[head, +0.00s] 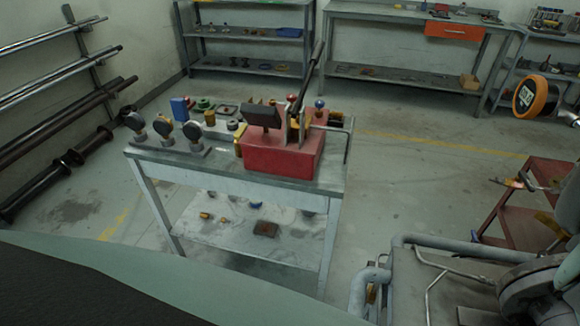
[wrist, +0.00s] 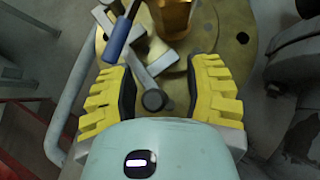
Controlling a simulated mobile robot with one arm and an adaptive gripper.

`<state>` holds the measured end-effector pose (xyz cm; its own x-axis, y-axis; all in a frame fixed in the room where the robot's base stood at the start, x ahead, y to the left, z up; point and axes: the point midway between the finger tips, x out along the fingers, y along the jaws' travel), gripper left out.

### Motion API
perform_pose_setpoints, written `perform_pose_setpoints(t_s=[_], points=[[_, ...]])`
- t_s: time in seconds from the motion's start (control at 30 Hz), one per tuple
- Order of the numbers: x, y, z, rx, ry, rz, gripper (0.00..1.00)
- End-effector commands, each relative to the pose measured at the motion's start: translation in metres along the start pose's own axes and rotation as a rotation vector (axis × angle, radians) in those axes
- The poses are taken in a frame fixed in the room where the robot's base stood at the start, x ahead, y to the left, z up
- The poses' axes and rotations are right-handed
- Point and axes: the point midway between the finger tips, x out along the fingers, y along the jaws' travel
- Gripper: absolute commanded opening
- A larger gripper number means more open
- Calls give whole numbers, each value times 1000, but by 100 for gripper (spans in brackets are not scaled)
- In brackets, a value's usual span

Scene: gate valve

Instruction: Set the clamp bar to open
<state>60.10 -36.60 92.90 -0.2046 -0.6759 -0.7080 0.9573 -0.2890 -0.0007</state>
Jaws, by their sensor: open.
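In the wrist view my gripper (wrist: 164,84) is open, its two yellow ridged fingers spread apart. Between them is the dark round end of a grey metal bar (wrist: 147,76), which may be the clamp bar. I see no contact between fingers and bar. The bar lies across a brass-coloured round flange (wrist: 228,62), beside an amber cylindrical part (wrist: 174,16) and a lever with a blue grip (wrist: 118,38). I cannot read the bar's setting. My gripper is not clearly seen in the head view.
Grey pipework (head: 410,242) stands at the lower right in the head view. A workbench (head: 225,172) carries gauges and a red block (head: 283,153) with an upright lever. A red cart (head: 512,212) stands at the right. Floor between bench and cart is clear.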

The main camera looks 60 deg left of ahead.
Motion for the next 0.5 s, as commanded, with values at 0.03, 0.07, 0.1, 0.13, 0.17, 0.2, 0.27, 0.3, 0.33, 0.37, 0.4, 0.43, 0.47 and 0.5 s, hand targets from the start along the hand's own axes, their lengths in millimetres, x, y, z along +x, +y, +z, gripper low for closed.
perform_pose_setpoints(t_s=[0.03,0.07,0.1,0.13,0.17,0.2,0.27,0.3,0.33,0.37,0.4,0.43,0.47,0.5], points=[[-1,0,0,0,-1,1,50],[-2,1,0,-1,-2,1,50],[-3,1,1,-1,-3,2,50],[-4,1,1,-1,-4,2,50],[-6,2,1,-1,-4,2,50],[-9,2,1,-2,-5,2,50],[-13,2,1,-3,-7,1,50],[-17,2,1,-4,-7,2,50],[-20,2,0,-5,-6,3,50],[-23,2,0,-3,-3,3,50],[-27,2,-2,-3,2,3,50],[-32,2,-2,-2,3,5,50],[-36,2,0,-1,0,5,50],[-42,2,-1,-2,0,6,50]])
